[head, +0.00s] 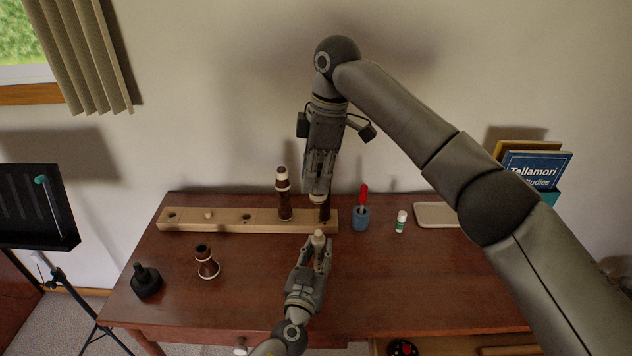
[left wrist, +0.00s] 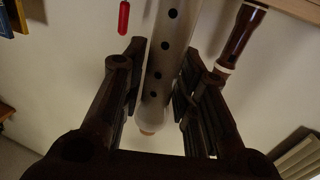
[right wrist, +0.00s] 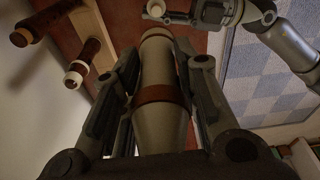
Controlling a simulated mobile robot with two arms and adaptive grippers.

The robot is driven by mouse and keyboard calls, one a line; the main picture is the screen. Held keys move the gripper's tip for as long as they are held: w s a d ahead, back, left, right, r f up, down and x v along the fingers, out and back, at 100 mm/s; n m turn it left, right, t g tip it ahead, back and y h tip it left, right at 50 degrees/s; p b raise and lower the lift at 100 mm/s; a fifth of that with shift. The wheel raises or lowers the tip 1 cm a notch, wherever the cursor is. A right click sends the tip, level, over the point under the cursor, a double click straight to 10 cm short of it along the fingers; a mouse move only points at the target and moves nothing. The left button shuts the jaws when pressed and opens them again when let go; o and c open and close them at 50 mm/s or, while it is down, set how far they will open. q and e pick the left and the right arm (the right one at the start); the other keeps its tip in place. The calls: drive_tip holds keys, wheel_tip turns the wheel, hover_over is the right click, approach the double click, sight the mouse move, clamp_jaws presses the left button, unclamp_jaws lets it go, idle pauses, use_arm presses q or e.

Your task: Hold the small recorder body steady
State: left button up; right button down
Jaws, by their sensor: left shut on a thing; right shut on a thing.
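The small recorder body (left wrist: 160,70) is a pale tube with a row of dark finger holes and a bulbous end. My left gripper (head: 318,246) is shut on it over the front middle of the desk. Only its pale top (head: 319,237) shows in the head view. My right gripper (head: 318,188) points down from above and is shut on a pale, tapered piece with a brown band (right wrist: 158,95). That piece is mostly hidden by the fingers in the head view. The two held pieces are apart, the right one higher and farther back.
A wooden block (head: 228,227) with holes holds a dark brown, white-ringed piece (head: 284,200) and another dark piece (head: 325,213). A flared piece (head: 207,264) and a black object (head: 146,280) stand front left.

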use_arm(q)
drive_tip(key=shift+f, duration=0.1)
idle(0.3)
drive_tip(key=o, duration=1.1)
drive_tip(key=shift+c, duration=0.2)
